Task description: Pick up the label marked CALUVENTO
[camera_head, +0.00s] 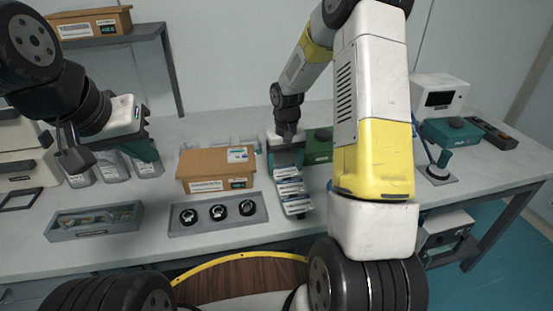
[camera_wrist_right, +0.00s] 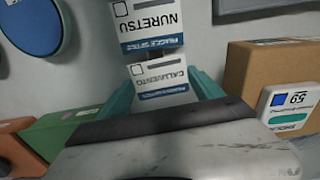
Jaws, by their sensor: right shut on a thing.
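The CALUVENTO label (camera_wrist_right: 162,78) is a white card with a blue lower band, read upside down in the right wrist view. It sits between the teal fingers of my right gripper (camera_head: 286,160), which is shut on it. The NURETSU label (camera_wrist_right: 150,25) lies just beyond it. In the head view the labels form a column in a rack (camera_head: 297,212) below my right gripper; their print is too small to read there. My left gripper (camera_head: 143,148) hangs at the left over the table, away from the labels; its jaw opening is unclear.
A cardboard box (camera_head: 215,168) stands left of the labels, with a grey tray (camera_head: 230,222) of round black parts before it. A green box (camera_head: 318,147) is close on the right. Another tray (camera_head: 95,222) and pouches (camera_head: 113,168) are farther left.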

